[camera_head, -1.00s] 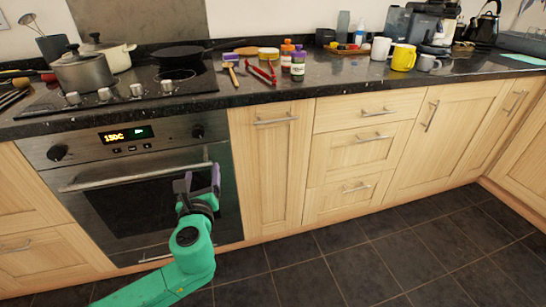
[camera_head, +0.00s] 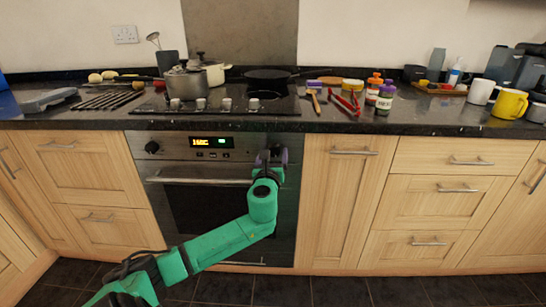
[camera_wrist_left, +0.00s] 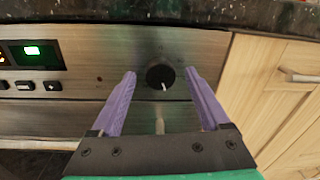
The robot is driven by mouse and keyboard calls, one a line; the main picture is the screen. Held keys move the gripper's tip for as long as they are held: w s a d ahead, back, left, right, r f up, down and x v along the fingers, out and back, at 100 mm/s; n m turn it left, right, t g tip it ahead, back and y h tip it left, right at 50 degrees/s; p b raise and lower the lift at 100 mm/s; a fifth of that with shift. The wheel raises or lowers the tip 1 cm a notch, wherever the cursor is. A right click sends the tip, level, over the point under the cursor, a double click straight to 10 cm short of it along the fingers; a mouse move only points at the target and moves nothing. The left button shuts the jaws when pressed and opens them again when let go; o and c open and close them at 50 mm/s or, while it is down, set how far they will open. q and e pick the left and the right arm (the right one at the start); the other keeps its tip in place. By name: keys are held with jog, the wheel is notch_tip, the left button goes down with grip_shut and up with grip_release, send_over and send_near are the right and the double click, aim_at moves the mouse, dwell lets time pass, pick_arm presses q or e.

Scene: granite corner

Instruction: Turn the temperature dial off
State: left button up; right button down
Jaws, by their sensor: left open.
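The oven's right-hand dial (camera_wrist_left: 160,77) is a round black knob with a white pointer mark aimed roughly downward in the left wrist view. In the head view it is hidden behind my gripper. My left gripper (camera_wrist_left: 160,73) has two purple fingers spread open, one on each side of the dial in the picture. I cannot tell whether the fingertips touch it. In the head view the left gripper (camera_head: 272,157) is at the right end of the oven panel. The oven display (camera_head: 211,142) is lit, with orange characters that seem to read 160C and a green area.
A second black knob (camera_head: 152,147) is at the panel's left end. The oven door handle (camera_head: 205,181) runs below the panel. The granite worktop (camera_head: 430,118) overhangs above. Wooden drawers (camera_head: 465,157) stand to the right. The dark floor in front is clear.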

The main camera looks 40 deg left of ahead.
pick_arm(q)
grip_shut()
